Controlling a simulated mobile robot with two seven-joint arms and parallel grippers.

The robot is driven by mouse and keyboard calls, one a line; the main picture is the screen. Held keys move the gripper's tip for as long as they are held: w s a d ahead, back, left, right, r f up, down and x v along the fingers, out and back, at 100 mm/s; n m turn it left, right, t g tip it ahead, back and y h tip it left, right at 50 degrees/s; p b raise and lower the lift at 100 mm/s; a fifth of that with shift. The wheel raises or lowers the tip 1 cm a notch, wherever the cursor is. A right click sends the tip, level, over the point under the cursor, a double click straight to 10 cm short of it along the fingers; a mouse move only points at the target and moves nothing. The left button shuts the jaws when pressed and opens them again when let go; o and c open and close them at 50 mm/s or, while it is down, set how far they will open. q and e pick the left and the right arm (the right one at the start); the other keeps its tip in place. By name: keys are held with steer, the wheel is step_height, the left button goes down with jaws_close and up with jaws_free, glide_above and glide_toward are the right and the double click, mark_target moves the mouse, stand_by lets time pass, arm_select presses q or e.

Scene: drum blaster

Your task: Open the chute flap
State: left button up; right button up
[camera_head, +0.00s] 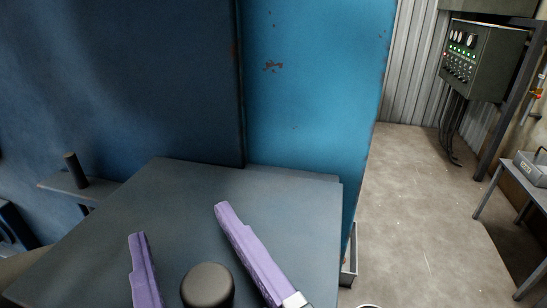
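A grey-blue flat plate (270,190), which looks like the chute flap, sticks out in front of the blue machine, its upper face towards me. A dark round-topped knob (207,283) shows at the bottom of the view, over the plate. My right gripper (180,222) has two purple fingers spread apart, one on each side of the knob. I cannot tell whether either finger touches the knob or the plate. My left gripper is not in view.
The blue machine wall (310,80) stands directly behind the plate. A small ledge with a dark upright peg (75,170) is at the left. A control box (482,60) and a metal table (510,185) are at the right.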

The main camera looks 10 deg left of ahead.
jaws_close()
stand_by(0.3)
stand_by(0.9)
